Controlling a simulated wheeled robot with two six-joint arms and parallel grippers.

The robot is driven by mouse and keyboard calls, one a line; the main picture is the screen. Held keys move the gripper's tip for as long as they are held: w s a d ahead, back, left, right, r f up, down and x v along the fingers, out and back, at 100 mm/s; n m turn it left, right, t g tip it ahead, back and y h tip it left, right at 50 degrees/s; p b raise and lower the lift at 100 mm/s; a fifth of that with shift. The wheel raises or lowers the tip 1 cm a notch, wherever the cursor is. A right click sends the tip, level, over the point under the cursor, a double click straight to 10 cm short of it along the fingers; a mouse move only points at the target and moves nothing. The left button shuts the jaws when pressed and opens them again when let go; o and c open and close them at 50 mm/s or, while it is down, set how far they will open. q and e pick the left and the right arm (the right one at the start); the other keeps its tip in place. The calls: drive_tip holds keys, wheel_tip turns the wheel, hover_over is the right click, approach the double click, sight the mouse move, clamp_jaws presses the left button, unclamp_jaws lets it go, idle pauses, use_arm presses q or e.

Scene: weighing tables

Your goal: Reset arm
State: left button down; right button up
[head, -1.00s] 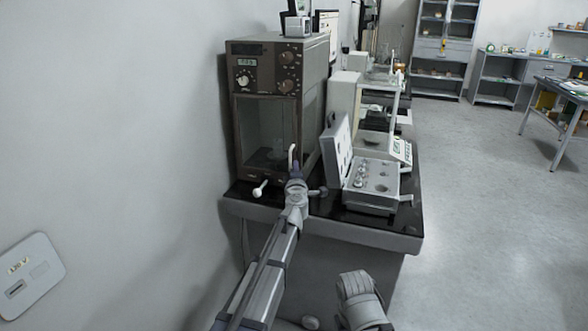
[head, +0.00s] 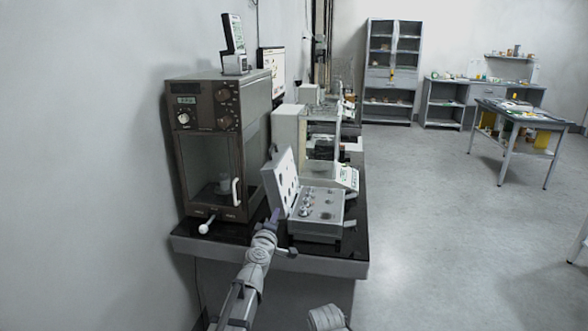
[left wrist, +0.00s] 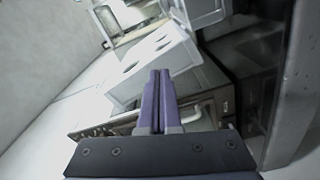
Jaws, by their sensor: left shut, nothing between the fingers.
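My left arm reaches in from the bottom of the head view. Its gripper (head: 274,216) is in front of the weighing table, just left of the open weight case (head: 318,227). In the left wrist view, the two purple fingers of the left gripper (left wrist: 158,100) lie side by side, shut with nothing between them. A grey rounded part at the bottom of the head view looks like part of my other arm. The right gripper itself does not show.
A brown oven-like cabinet (head: 211,155) with a glass door and white handle stands on the dark-topped table (head: 345,252). A white balance (head: 343,178) stands behind the case. Open floor (head: 450,240) lies to the right, with another table (head: 518,121) farther back.

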use_arm(q)
drive_tip(key=s+d+f+m+g+h, duration=0.45)
drive_tip(key=s+f+m+g, duration=0.55)
drive_tip(key=s+f, duration=0.35)
drive_tip(key=s+a+f+m+g+y, duration=0.25)
drive_tip(key=s+a+f+g, duration=0.2)
drive_tip(key=s, duration=0.55)
drive_tip(key=s+a+f+m+g+y, duration=0.1)
drive_tip(key=s+a+f+g+y, duration=0.25)
drive_tip(key=s+a, duration=0.45)
drive_tip(key=s+d+m+y, duration=0.1)
drive_tip(key=s+d+m, duration=0.15)
drive_tip(key=d, duration=0.35)
drive_tip(key=s+d+m+y, duration=0.1)
drive_tip(key=s+d, duration=0.3)
drive_tip(key=d, duration=0.2)
wheel_tip(320, 180, up, 15)
drive_tip(key=p, duration=1.5)
drive_tip(key=shift+s+d, duration=0.2)
drive_tip(key=shift+s, duration=0.05)
drive_tip(key=shift+h, duration=0.25)
